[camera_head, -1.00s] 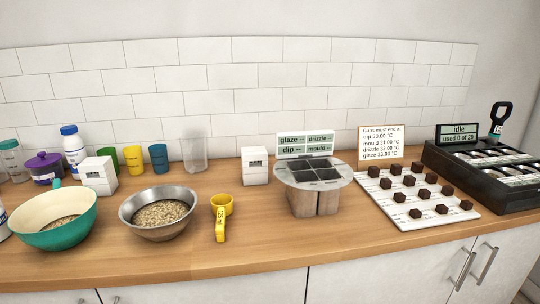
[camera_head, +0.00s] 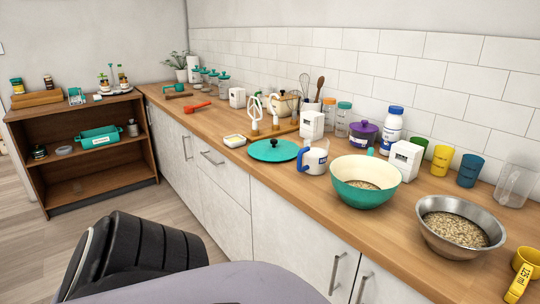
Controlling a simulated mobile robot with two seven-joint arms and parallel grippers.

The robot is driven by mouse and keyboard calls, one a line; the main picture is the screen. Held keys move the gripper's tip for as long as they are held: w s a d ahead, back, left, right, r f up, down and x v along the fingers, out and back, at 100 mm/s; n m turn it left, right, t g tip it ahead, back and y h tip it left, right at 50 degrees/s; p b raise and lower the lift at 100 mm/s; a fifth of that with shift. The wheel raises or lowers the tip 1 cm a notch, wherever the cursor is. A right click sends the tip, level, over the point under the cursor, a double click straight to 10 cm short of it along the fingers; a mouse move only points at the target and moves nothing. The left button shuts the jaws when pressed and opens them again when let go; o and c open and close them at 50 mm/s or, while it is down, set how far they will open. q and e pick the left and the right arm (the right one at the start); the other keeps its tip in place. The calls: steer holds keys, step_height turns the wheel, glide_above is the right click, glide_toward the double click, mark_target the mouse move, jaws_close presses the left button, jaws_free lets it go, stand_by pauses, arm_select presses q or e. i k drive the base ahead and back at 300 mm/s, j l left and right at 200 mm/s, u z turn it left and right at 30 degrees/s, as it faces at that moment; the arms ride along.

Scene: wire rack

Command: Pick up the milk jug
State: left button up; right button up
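A white bottle with a blue cap (camera_head: 388,130) stands farther back near the tiled wall. Neither of my grippers shows in the head view. Dark and grey parts of my own body fill the bottom left of the picture.
A whisk, utensils, jars and a red-handled tool (camera_head: 196,107) lie farther left along the counter. A brown shelf unit (camera_head: 88,190) stands at the far left.

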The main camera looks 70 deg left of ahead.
mark_target(315, 151)
steer(key=u, duration=1.85)
